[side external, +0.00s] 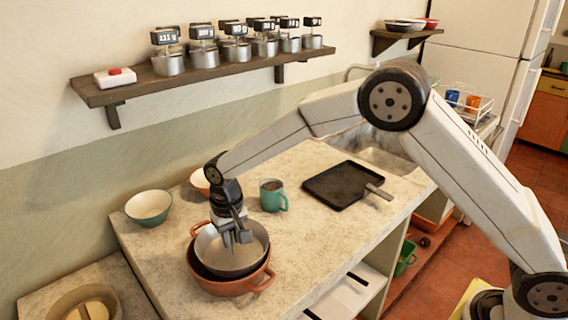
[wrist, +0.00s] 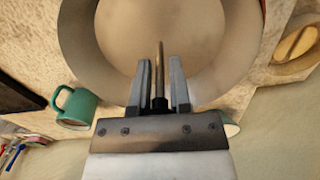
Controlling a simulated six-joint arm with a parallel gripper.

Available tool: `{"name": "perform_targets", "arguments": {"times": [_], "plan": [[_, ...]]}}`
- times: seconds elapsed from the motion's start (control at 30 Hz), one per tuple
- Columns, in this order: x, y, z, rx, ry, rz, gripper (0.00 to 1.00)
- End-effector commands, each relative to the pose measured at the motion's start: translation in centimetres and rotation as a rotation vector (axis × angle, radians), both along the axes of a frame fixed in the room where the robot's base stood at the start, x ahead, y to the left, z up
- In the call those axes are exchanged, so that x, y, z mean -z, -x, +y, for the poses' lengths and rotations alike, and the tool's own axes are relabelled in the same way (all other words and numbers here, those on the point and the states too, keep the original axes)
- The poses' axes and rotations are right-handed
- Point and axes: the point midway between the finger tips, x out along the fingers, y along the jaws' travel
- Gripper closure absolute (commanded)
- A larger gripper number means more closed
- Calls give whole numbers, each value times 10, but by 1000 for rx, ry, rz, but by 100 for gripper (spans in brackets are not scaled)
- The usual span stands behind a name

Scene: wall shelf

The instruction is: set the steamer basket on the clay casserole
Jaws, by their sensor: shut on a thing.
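The steamer basket (side external: 230,257) is a grey metal bowl with a thin upright post at its middle. It sits over and partly within the mouth of the clay casserole (side external: 232,289), an orange-brown pot with side handles. My gripper (side external: 240,238) points down into the basket, shut on its post. In the wrist view the post stands between my fingers (wrist: 159,88), and the basket (wrist: 200,45) fills the top middle. The basket's rim stands higher than the casserole's at the back. I cannot tell whether the basket touches the casserole; its underside is hidden.
A black griddle pan (side external: 344,184) lies to the right. A wall shelf (side external: 133,88) holds several pots above. The counter front right of the casserole is clear.

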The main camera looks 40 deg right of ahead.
Motion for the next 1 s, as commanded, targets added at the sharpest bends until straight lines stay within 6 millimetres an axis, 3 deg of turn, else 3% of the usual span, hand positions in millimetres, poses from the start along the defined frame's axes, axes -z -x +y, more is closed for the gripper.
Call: {"name": "perform_targets", "arguments": {"times": [0.17, 0.2, 0.3, 0.77, 1.0], "plan": [[4, 0, 0, 0, 0, 0, 100], [4, 0, 0, 0, 0, 1, 70], [4, 0, 0, 0, 0, 1, 41], [0, 0, 0, 0, 0, -1, 41], [-20, -1, 0, 0, -1, -3, 41]]}}
